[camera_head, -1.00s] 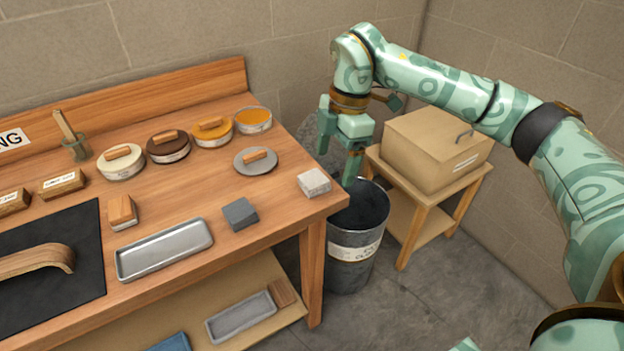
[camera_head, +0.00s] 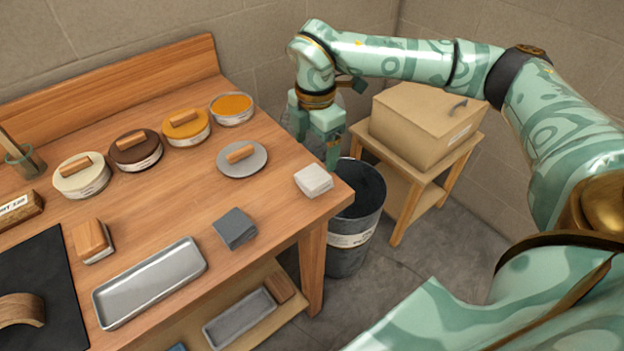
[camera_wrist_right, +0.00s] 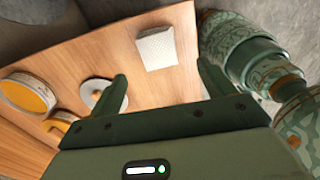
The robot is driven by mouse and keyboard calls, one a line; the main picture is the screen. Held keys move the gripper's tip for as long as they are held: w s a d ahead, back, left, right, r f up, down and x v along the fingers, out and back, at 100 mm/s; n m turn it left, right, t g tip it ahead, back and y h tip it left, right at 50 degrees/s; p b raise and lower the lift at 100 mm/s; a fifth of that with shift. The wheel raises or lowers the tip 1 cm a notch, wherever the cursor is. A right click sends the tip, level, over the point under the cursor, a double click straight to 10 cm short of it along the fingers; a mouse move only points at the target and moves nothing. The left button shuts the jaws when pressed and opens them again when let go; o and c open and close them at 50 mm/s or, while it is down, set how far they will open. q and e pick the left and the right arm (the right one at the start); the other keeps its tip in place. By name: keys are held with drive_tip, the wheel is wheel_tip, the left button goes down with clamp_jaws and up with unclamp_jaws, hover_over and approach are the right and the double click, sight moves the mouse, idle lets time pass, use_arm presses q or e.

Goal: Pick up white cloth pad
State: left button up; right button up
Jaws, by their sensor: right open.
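The white cloth pad (camera_head: 313,180) is a small pale block lying flat at the right front corner of the wooden workbench. My right gripper (camera_head: 322,156) is open and empty, fingers pointing down, above and behind the pad near the bench's right edge. In the right wrist view the pad (camera_wrist_right: 157,48) shows a textured white top, beyond and between the two spread fingers (camera_wrist_right: 162,85), and apart from them. My left gripper is not in any view.
A grey block (camera_head: 235,228), a metal tray (camera_head: 150,283) and a grey disc with a wooden handle (camera_head: 242,160) lie near the pad. Several round tins line the back. A metal bin (camera_head: 352,240) stands beside the bench, and a cardboard box (camera_head: 425,125) sits on a small stand.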

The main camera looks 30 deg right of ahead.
sight(314, 176)
wheel_tip(314, 176, down, 4)
drive_tip(key=shift+w+r, duration=0.15)
drive_tip(key=shift+r, duration=0.05)
drive_tip(key=shift+f+b, duration=0.35)
drive_tip(key=shift+f, duration=0.2)
wheel_tip(314, 176, down, 5)
drive_tip(key=shift+r+b, duration=0.1)
drive_tip(key=shift+b, duration=0.6)
drive_tip(key=shift+c, duration=0.3)
drive_tip(key=c, duration=1)
